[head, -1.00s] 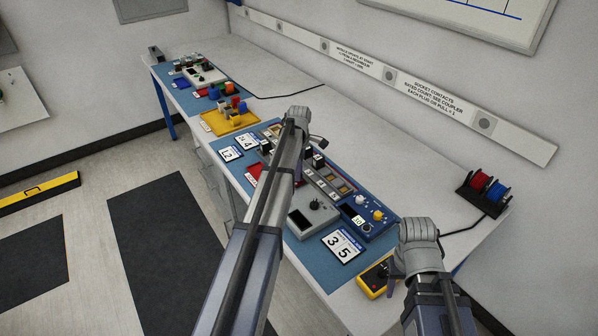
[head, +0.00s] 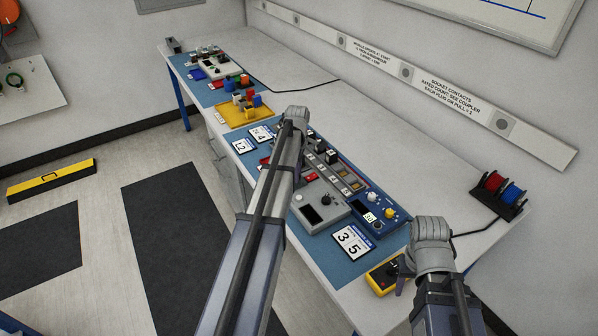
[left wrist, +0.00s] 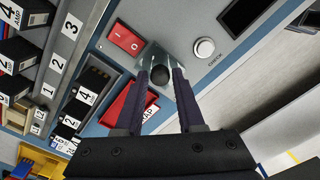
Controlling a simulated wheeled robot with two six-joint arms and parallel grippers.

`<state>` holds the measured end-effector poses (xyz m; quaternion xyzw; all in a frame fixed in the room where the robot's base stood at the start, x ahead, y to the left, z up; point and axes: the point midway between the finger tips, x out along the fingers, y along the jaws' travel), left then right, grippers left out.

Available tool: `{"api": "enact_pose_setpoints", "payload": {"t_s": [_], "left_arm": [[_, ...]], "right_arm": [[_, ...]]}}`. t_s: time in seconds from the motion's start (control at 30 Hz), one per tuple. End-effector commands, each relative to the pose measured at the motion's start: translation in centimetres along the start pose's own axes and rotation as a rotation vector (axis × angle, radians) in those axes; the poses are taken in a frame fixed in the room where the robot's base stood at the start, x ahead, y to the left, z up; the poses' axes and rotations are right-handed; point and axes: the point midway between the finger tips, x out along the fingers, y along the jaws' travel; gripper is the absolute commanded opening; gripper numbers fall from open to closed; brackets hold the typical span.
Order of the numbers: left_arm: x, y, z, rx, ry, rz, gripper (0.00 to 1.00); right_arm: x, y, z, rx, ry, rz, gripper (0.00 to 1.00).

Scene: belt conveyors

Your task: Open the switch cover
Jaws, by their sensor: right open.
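My left gripper (left wrist: 161,72) points down at a grey panel (left wrist: 185,20). Beside the plate is a red rocker switch (left wrist: 125,38). I cannot clearly make out which part is the switch cover. In the head view my left wrist (head: 297,114) hides this spot. My right gripper (head: 402,278) is open beside a yellow box (head: 383,277) at the bench's near end.
A white CHECK button (left wrist: 204,47) is right of the plate. A red block (left wrist: 137,103) and numbered black modules (left wrist: 88,88) lie to the left. In the head view, a blue control box (head: 378,212) and card (head: 353,242) stand nearby.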

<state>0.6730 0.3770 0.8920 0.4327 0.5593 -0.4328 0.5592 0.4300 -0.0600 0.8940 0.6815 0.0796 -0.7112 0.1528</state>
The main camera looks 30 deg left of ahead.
Motion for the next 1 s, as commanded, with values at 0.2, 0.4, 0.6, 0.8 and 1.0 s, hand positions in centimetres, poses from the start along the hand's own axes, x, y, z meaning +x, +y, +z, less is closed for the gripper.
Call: {"api": "enact_pose_setpoints", "payload": {"t_s": [0.2,0.4,0.6,0.8,1.0], "left_arm": [[0.0,0.0,0.0,0.000,0.000,0.000,0.60],[0.0,0.0,0.0,0.000,0.000,0.000,0.60],[-0.6,0.0,0.0,0.000,0.000,0.000,0.60],[-2.5,0.0,0.0,0.000,0.000,0.000,0.60],[-5.3,0.0,0.0,0.000,0.000,0.000,0.60]], "right_arm": [[0.0,0.0,0.0,0.000,0.000,0.000,0.50],[0.0,0.0,0.0,0.000,0.000,0.000,0.50],[-0.6,0.1,0.0,0.000,0.000,0.000,0.50],[-2.5,0.2,0.1,0.000,0.000,0.000,0.50],[-5.3,0.5,0.3,0.000,0.000,0.000,0.50]]}}
